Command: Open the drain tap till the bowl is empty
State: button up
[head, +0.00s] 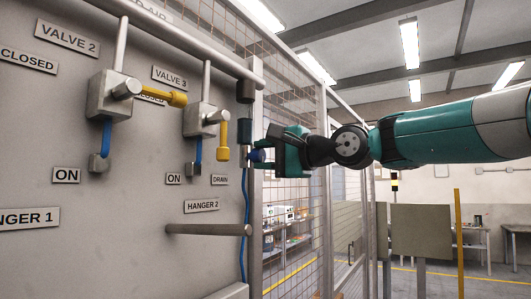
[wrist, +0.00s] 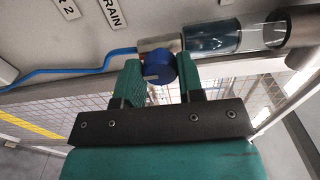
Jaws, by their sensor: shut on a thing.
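The drain tap is a blue round knob (wrist: 161,70) at the lower end of the bowl, with a pale mark on its face. In the head view the blue tap (head: 256,156) shows beside the DRAIN label. My gripper (wrist: 160,75) is shut on the tap, one green finger on each side. It also shows in the head view (head: 262,156), reaching in from the right. The bowl (wrist: 232,36) is a clear cylinder with dark blue liquid in its lower part and a clear section above. The bowl is small in the head view (head: 245,120).
The grey panel (head: 100,235) carries valve 2 with its yellow handle (head: 172,98) sideways and valve 3 with its yellow handle (head: 222,140) down. A hanger bar (head: 208,230) juts out below. A blue hose (wrist: 70,72) leaves the tap. Mesh fencing (head: 290,190) stands behind.

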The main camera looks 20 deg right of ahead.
dwell(0.4)
jog(key=o, duration=0.9)
jog(key=shift+o, duration=0.2)
jog(key=shift+d, duration=0.1)
